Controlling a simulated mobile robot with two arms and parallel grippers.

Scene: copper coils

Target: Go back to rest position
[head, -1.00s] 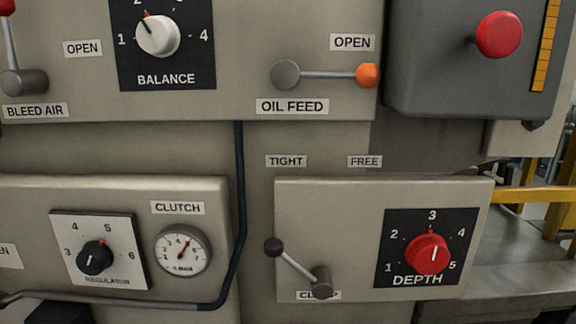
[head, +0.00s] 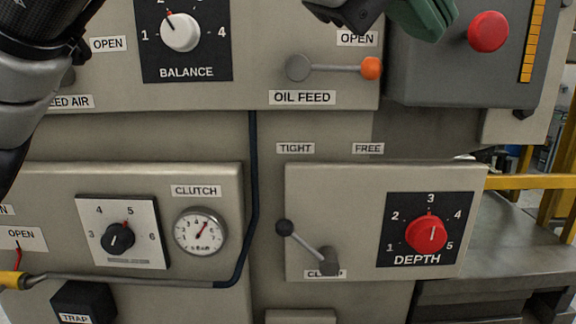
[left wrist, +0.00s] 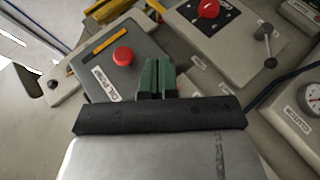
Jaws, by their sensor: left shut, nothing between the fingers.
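My left gripper (head: 432,22) shows at the top edge of the head view, its green fingers in front of the grey box with the red button (head: 488,32). In the left wrist view its green fingers (left wrist: 157,68) are together, with nothing seen between them. They point toward the machine panels, and the red button (left wrist: 123,57) lies beyond them to the left. Part of my left arm fills the upper left of the head view. My right gripper is in neither view.
The oil feed lever (head: 371,68) with its orange knob is just below my left gripper. The clamp lever (head: 285,227) and red depth knob (head: 427,234) are lower. The balance knob (head: 181,32) and clutch gauge (head: 201,231) are left. A yellow rail (head: 530,181) is at right.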

